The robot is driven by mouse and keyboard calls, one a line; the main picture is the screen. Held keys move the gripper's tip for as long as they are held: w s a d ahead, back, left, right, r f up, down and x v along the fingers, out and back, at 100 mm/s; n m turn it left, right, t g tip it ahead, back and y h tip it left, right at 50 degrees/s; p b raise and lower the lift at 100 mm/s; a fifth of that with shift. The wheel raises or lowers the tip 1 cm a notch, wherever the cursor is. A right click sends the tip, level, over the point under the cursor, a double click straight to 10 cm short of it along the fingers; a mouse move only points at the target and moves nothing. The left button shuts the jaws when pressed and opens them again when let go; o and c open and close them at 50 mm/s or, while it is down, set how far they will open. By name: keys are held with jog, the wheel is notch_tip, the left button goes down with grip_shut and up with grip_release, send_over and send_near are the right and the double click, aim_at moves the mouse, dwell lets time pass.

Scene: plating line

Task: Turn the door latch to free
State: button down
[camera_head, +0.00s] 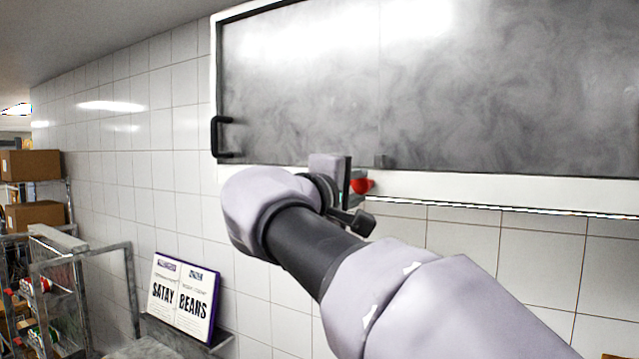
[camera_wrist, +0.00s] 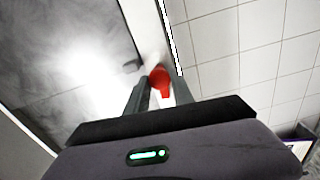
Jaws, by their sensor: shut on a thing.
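The door latch (camera_head: 362,185) is red and sits on the white lower frame of a grey, smoky-looking panel (camera_head: 300,90). It also shows in the wrist view, where the red latch (camera_wrist: 160,80) lies between the two fingers. My gripper (camera_head: 352,188) is at the latch and shut on it. In the wrist view my gripper (camera_wrist: 160,92) has one grey finger on each side of the red part. My wrist and fingers hide part of the latch in the head view, so its exact turn angle is hard to tell.
A black handle (camera_head: 219,137) is on the panel's left edge. A small dark block (camera_head: 381,161) sits at the panel's lower edge near the latch. An open book or sign (camera_head: 182,297) stands on a ledge at lower left. A rack with boxes (camera_head: 30,165) is far left.

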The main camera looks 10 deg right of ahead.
jog(key=shift+n, duration=0.6)
jog(key=c, duration=1.1)
grip_release()
jog(key=b+v, duration=0.3)
jog(key=v, duration=1.4)
jog(key=shift+s+a, duration=0.1)
jog(key=shift+s, duration=0.1)
